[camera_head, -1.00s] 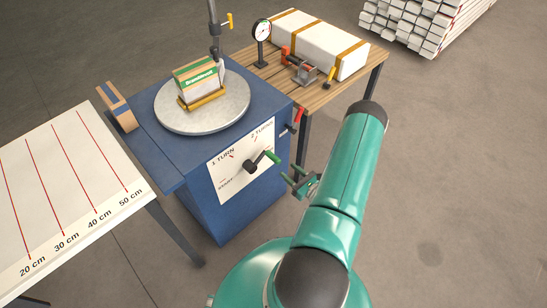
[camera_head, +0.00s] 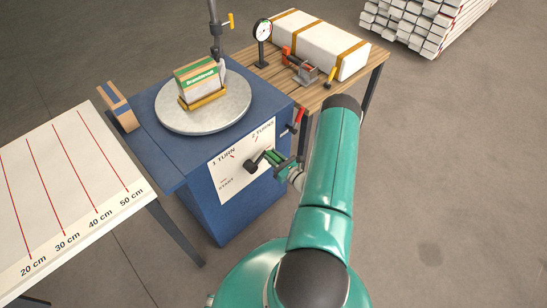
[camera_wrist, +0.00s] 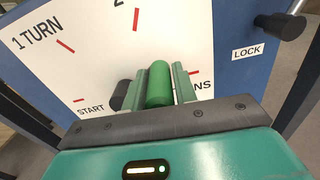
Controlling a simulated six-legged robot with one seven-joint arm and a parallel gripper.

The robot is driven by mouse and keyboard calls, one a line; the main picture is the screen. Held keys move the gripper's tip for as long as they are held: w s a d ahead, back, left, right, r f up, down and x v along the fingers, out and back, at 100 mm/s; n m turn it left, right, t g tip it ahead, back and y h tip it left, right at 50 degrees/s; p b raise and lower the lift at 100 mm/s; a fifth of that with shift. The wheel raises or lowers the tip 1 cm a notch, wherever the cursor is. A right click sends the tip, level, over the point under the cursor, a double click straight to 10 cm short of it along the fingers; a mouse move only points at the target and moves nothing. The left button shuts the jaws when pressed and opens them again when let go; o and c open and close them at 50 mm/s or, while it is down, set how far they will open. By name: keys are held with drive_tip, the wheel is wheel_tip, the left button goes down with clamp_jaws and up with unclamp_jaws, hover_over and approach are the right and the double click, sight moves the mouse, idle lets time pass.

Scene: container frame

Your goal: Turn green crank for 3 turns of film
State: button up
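The green crank handle (camera_head: 270,156) sticks out from the black crank hub (camera_head: 251,166) on the white dial panel (camera_head: 226,179) of the blue cabinet. My gripper (camera_head: 284,164) is at the handle, reaching in from the right. In the wrist view, the green handle (camera_wrist: 159,84) stands between the two fingers of my gripper (camera_wrist: 160,88). The fingers are apart, with a thin gap at the handle's left side; the right finger is very close to it. The dial panel (camera_wrist: 90,35) shows START, 1 TURN and part of other marks.
A round turntable (camera_head: 205,113) on the cabinet carries a strapped packet (camera_head: 197,79). A red lever (camera_head: 299,118) is above and right of the crank; a LOCK label (camera_wrist: 248,51) and black knob (camera_wrist: 280,26) show nearby. A ruled table (camera_head: 70,180) stands left.

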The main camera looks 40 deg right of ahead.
clamp_jaws()
drive_tip(key=shift+s+d+f+m, duration=0.1)
drive_tip(key=shift+d+f+m, duration=0.3)
drive_tip(key=shift+f+m, duration=0.5)
drive_tip(key=f+m, duration=0.1)
drive_tip(key=m, duration=0.1)
drive_tip(key=shift+d+f+m, duration=0.2)
drive_tip(key=shift+f+m, duration=0.15)
drive_tip(key=shift+m, duration=0.05)
drive_tip(key=shift+f, duration=0.55)
drive_tip(key=o, duration=0.5)
unclamp_jaws()
